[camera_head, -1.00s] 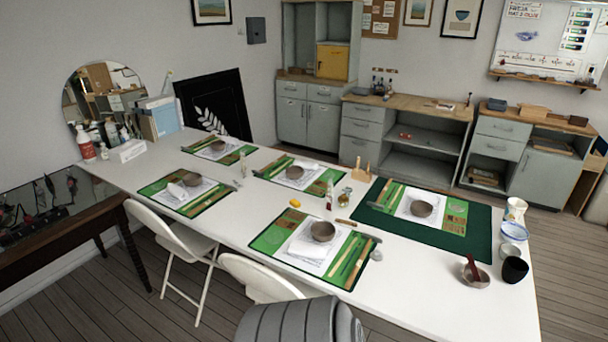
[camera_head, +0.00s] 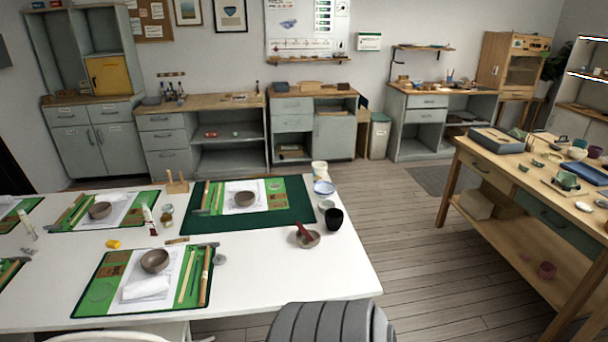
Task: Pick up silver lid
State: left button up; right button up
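No silver lid can be made out for certain. A small round grey piece (camera_head: 220,259) lies on the white table, just right of the near green mat (camera_head: 100,300); it is too small to tell whether it is a lid. A small glass jar (camera_head: 167,212) stands between the mats, and its top is too small to read. Neither of my grippers is in view.
The white table (camera_head: 310,285) holds several green mats with brown bowls (camera_head: 155,261). A cluttered wooden workbench (camera_head: 470,157) stands right, with open floor (camera_head: 400,240) between.

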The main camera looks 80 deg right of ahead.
aim_at(219, 260)
jog(key=z, duration=1.45)
jog(key=i, duration=0.15)
